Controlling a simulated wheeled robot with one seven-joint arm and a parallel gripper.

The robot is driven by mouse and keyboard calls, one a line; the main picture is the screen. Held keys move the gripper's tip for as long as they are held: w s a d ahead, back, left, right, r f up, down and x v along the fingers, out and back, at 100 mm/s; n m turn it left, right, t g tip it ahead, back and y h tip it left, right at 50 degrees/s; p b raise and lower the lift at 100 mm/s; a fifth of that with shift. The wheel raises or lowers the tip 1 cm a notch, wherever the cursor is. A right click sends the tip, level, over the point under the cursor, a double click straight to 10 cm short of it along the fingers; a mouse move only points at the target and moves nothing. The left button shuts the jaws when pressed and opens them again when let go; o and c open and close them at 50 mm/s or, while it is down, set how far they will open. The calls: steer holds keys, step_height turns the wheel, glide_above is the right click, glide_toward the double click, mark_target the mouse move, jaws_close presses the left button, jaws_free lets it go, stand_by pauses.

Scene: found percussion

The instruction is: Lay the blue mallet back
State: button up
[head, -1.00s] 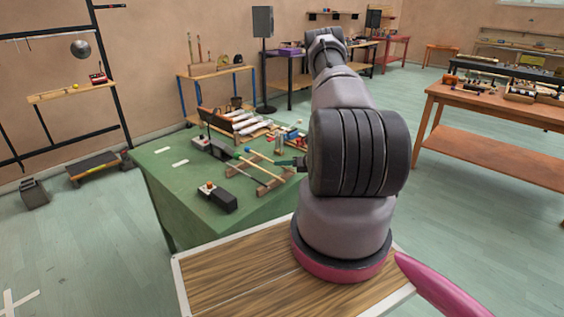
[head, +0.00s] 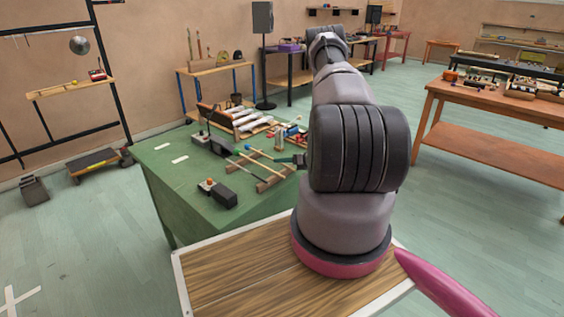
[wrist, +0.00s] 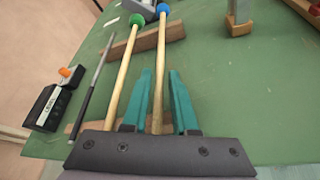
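The blue mallet shows in the wrist view, with a round blue head (wrist: 162,8) and a pale wooden handle (wrist: 160,55). Its handle runs over the rack's far wooden rail (wrist: 168,34) and back between the fingers of my gripper (wrist: 160,74). My gripper's teal fingers are apart, with a gap on each side of the handle. A green-headed mallet (wrist: 124,62) lies just left of it, and a dark thin rod (wrist: 94,90) lies farther left. In the head view my gripper (head: 298,160) is over the rack, mostly hidden by my arm.
The green table (head: 170,178) holds a black box with an orange knob (wrist: 48,104) left of the rack. A metal-and-wood piece (wrist: 239,20) stands at the wrist view's upper right. Tube instruments (head: 250,121) lie toward the table's back.

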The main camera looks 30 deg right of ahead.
steer(key=shift+o, duration=0.7)
steer(key=v, duration=1)
steer(key=shift+s+d, duration=0.15)
steer(key=shift+s, duration=0.15)
steer(key=shift+r, duration=0.1)
